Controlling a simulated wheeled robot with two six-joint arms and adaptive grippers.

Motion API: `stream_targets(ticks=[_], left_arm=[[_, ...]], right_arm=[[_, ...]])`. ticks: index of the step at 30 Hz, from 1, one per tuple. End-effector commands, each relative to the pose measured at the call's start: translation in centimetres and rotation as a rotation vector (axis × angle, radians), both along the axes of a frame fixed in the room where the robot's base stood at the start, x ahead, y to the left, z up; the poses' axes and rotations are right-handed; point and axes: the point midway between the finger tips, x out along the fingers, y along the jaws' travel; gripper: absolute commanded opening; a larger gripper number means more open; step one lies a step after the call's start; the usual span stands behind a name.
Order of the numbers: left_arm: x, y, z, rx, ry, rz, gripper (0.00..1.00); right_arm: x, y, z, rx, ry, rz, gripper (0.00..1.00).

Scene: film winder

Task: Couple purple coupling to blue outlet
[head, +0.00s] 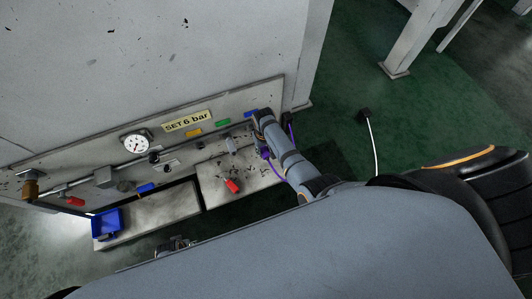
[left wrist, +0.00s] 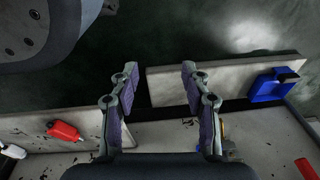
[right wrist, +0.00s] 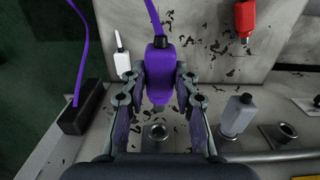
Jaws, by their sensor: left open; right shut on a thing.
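My right gripper (right wrist: 158,95) is shut on the purple coupling (right wrist: 160,68), whose hose runs up out of the right wrist view. The coupling's lower end is just above a round metal outlet (right wrist: 158,133). Its tip is partly hidden, and I cannot tell whether they touch. In the head view, the blue label (head: 250,113) is on the panel beside my right arm. The outlet below it is hidden there by the arm. Purple parts (head: 265,153) show beside the right gripper. My left gripper (left wrist: 160,85) is open and empty, away from the outlets.
A second metal outlet (right wrist: 287,131) and a grey coupling (right wrist: 238,117) stand right of the held coupling. A red coupling (head: 232,186) lies on the shelf. A white coupling (right wrist: 121,60) and a black block (right wrist: 82,112) are to the left. A blue bin (head: 107,222) sits at the shelf's left end.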

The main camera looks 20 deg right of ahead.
Motion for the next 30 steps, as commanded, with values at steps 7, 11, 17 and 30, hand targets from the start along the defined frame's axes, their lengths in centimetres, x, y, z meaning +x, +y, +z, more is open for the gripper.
stream_targets(ticks=[7, 11, 17, 30], left_arm=[[2.2, -0.8, 2.3, -0.012, 0.0, -0.001, 0.47], [3.0, -1.2, 3.7, -0.019, 0.003, -0.001, 0.47], [3.6, -1.7, 5.3, -0.026, 0.009, -0.002, 0.47], [3.7, -1.8, 5.9, -0.028, 0.012, -0.002, 0.47]], right_arm=[[2.1, 0.0, -0.3, 0.0, -0.001, 0.0, 0.0], [2.8, 0.1, -0.2, -0.001, -0.001, 0.0, 0.0], [3.6, 0.1, -0.1, -0.001, 0.0, 0.0, 0.0], [3.8, 0.1, 0.0, -0.001, 0.0, 0.0, 0.0]])
